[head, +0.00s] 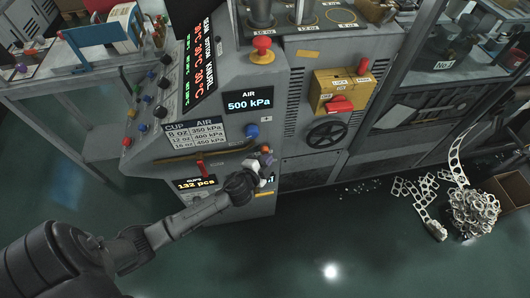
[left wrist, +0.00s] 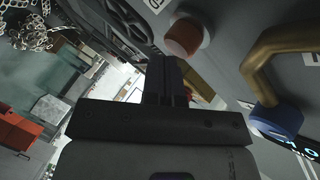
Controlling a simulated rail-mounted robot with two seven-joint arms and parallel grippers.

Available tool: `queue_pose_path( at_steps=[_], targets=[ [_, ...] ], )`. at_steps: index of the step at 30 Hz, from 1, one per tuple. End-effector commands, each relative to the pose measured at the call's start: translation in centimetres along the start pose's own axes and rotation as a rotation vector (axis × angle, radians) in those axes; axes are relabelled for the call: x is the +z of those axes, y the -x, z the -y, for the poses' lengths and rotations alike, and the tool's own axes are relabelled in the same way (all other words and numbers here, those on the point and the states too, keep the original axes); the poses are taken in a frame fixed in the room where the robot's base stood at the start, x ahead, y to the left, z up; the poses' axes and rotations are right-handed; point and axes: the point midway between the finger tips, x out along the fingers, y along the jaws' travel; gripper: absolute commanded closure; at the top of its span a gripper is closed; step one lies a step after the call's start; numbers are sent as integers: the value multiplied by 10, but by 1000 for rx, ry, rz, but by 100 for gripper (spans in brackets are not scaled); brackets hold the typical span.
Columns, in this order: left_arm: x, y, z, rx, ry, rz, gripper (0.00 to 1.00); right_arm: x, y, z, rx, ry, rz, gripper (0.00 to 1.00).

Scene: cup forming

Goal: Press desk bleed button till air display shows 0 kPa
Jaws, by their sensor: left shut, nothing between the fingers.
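The air display (head: 248,104) reads 500 kPa on the grey machine's front panel. A round orange-brown button (left wrist: 185,35) on a grey collar shows at the top of the left wrist view. A small orange patch at my gripper's tip in the head view (head: 266,149) seems to be the same button. I cannot read a bleed label on it. My left gripper (head: 264,162) is at the panel below the display, partly covering that area. Its fingers (left wrist: 166,75) are shut and empty, close to the button; I cannot tell whether they touch it. My right gripper is out of view.
A blue knob (head: 252,131) sits just above my gripper; the left wrist view shows a blue knob (left wrist: 278,120) on a brass-coloured arm. A red mushroom button (head: 262,48), a yellow lock box (head: 340,92) and a black handwheel (head: 327,134) are nearby. Scrap rings (head: 472,213) lie at right.

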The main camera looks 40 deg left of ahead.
Motion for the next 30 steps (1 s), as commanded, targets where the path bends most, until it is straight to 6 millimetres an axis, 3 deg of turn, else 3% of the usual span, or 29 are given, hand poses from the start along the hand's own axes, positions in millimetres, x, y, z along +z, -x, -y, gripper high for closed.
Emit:
queue_pose_path(
  at_steps=[30],
  targets=[
    [4, -6, 4, -1, 0, 1, 100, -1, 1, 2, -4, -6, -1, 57]
  ],
)
